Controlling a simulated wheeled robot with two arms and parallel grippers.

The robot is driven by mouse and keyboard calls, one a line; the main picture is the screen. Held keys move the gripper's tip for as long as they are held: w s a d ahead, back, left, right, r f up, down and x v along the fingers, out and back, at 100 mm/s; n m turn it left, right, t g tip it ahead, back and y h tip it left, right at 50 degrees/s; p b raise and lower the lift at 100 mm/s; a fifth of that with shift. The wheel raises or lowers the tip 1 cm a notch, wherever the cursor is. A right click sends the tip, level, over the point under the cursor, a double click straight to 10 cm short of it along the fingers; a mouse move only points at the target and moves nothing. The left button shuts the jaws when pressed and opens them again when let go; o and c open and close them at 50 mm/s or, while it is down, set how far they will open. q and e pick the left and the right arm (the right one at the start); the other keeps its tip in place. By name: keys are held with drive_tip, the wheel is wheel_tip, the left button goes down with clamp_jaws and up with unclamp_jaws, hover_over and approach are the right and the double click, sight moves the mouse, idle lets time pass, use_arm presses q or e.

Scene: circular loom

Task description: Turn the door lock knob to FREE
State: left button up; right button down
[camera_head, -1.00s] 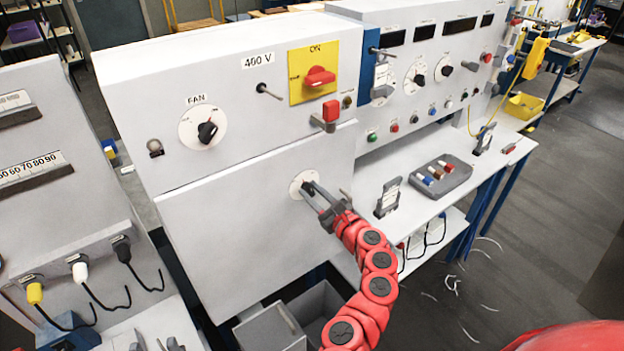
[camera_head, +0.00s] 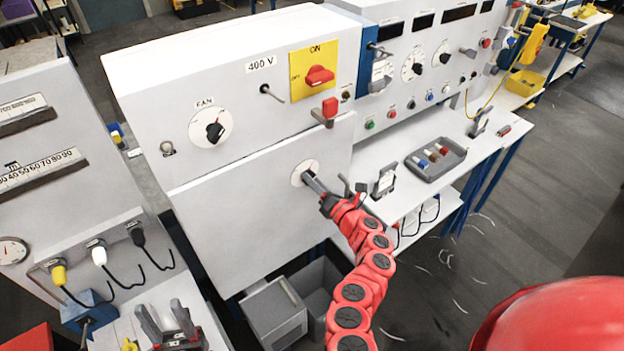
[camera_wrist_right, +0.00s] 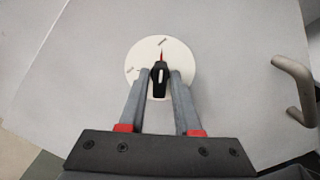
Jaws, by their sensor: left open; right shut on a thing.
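The door lock knob (camera_wrist_right: 159,80) is black with a red pointer and sits on a round white dial (camera_wrist_right: 185,62) on the grey cabinet door (camera_head: 255,235). In the right wrist view the pointer aims up, near the upper of two small labels that I cannot read. My right gripper (camera_wrist_right: 160,80) has a finger on each side of the knob and is shut on it. In the head view this gripper (camera_head: 312,183) hides most of the knob, and part of the dial (camera_head: 299,174) shows. My left gripper (camera_head: 166,318) is open and empty at the bottom left.
A bent door handle (camera_wrist_right: 296,85) stands right of the dial. Above the door are a fan knob (camera_head: 214,131) and a red switch on a yellow plate (camera_head: 318,75). A grey tray (camera_head: 437,160) lies on the white bench at the right. Hanging cables (camera_head: 140,240) are at the left.

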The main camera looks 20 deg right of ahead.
drive_tip(key=c, duration=0.8)
unclamp_jaws()
drive_tip(key=shift+f, duration=0.1)
drive_tip(key=shift+s, duration=0.1)
drive_tip(key=v, duration=0.6)
drive_tip(key=shift+s+d, duration=0.15)
drive_tip(key=shift+s, duration=0.25)
